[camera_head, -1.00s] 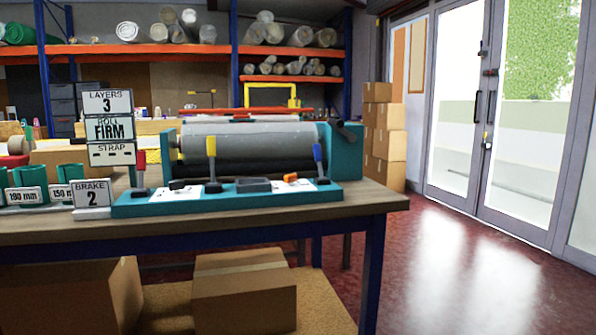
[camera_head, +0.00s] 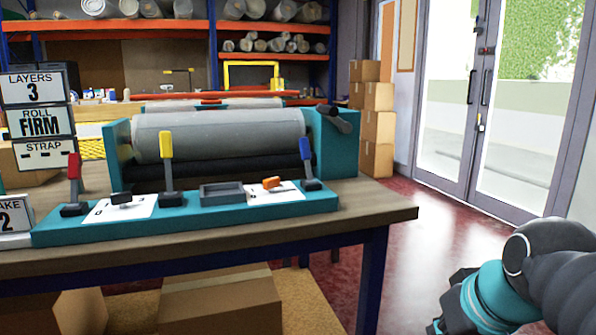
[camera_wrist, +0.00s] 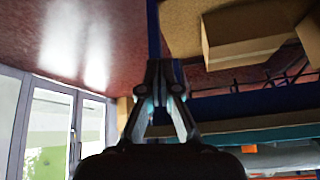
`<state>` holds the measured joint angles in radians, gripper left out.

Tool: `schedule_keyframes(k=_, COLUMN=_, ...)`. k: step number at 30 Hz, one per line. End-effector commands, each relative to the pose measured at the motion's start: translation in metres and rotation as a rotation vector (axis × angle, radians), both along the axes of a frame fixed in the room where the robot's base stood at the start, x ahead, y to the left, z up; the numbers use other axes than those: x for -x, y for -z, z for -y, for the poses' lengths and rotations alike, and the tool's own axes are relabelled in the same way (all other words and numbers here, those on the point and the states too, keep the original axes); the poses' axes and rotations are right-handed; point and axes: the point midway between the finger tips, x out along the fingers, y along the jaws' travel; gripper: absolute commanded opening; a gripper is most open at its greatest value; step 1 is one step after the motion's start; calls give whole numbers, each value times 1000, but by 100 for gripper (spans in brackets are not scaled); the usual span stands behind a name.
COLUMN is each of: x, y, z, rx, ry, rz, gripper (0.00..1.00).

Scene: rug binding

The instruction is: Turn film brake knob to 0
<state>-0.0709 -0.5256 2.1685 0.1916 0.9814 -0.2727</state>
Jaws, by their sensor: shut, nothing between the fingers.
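The teal control panel (camera_head: 185,217) lies along the front of the roller machine. It carries a black knob (camera_head: 121,198) on a white plate at the left and an orange knob (camera_head: 271,182) on a white plate at the right. The plate markings are too small to read, so I cannot tell which is the film brake knob. A brake sign (camera_head: 12,218), partly cut off at the left, shows 2. My gripper (camera_wrist: 164,72) is shut and empty in the wrist view, away from the panel. In the head view my arm shows at the lower right.
Red (camera_head: 74,180), yellow (camera_head: 167,155) and blue (camera_head: 307,160) levers stand up from the panel. A grey tray (camera_head: 222,194) sits between the knobs. Signs at the left read layers 3 and roll firm (camera_head: 38,123). Cardboard boxes (camera_head: 220,302) lie below the wooden bench (camera_head: 345,220).

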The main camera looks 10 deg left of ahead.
Motion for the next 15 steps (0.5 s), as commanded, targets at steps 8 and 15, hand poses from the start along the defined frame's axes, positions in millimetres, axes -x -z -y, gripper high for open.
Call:
schedule_keyframes(k=8, x=-100, y=-126, z=-99, rx=-82, ry=-407, rz=111, gripper=0)
schedule_keyframes(k=15, x=-147, y=-189, z=-163, rx=-130, ry=-664, rz=224, gripper=0)
